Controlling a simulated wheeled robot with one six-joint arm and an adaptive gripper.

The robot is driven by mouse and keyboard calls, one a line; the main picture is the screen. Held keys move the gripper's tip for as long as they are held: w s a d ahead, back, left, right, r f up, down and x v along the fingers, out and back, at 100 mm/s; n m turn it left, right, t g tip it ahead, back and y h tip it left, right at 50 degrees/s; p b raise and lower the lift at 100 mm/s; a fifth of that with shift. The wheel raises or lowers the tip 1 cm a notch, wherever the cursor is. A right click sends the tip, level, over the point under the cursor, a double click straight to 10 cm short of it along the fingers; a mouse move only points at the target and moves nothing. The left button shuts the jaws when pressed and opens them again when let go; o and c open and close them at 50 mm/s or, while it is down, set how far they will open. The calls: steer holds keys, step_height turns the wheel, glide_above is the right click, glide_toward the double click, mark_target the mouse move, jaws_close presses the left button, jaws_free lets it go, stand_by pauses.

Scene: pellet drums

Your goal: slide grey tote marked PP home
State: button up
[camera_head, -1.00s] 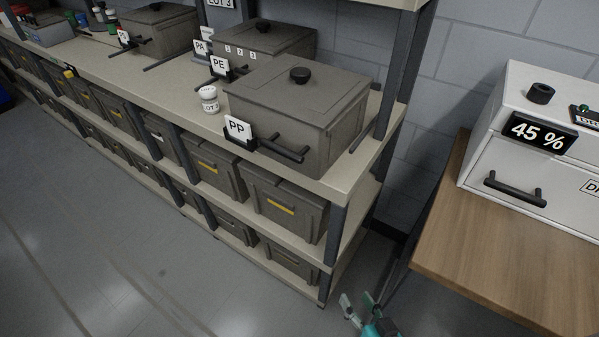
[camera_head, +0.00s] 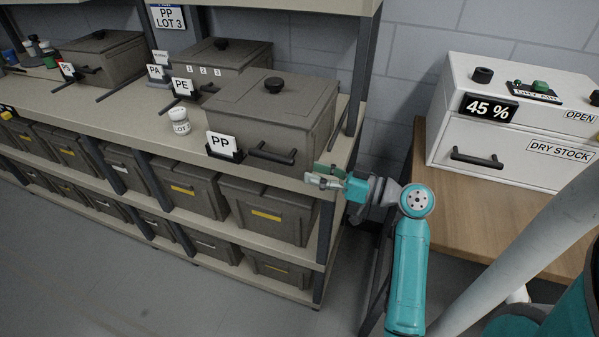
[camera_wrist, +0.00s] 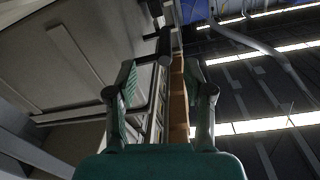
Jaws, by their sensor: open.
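The grey tote marked PP (camera_head: 272,118) stands on the top shelf at its right end, lid on, with a black knob on the lid. A black bar handle (camera_head: 271,154) is on its front, beside the white PP card (camera_head: 221,146). My gripper (camera_head: 325,177) is open and empty, in front of the shelf edge, right of the handle and a little lower. In the wrist view the open fingers (camera_wrist: 160,85) show, with a dark bar handle (camera_wrist: 164,46) beyond them and a grey box face at left.
The PE tote (camera_head: 215,62) stands left of the PP tote. A small white jar (camera_head: 180,121) is on the shelf left of the PP card. A shelf post (camera_head: 361,75) rises close to the right. A white dry stock cabinet (camera_head: 520,125) stands on a wooden table (camera_head: 470,205).

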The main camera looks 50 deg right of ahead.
mark_target(277, 155)
steer(key=shift+n+y, duration=0.3)
steer(key=shift+n, duration=0.2)
steer(key=x, duration=0.3)
steer(key=r+x, duration=0.1)
steer(key=x, duration=0.6)
steer(key=shift+w+a+r, duration=0.1)
steer(key=shift+w+r, duration=0.2)
jaws_close()
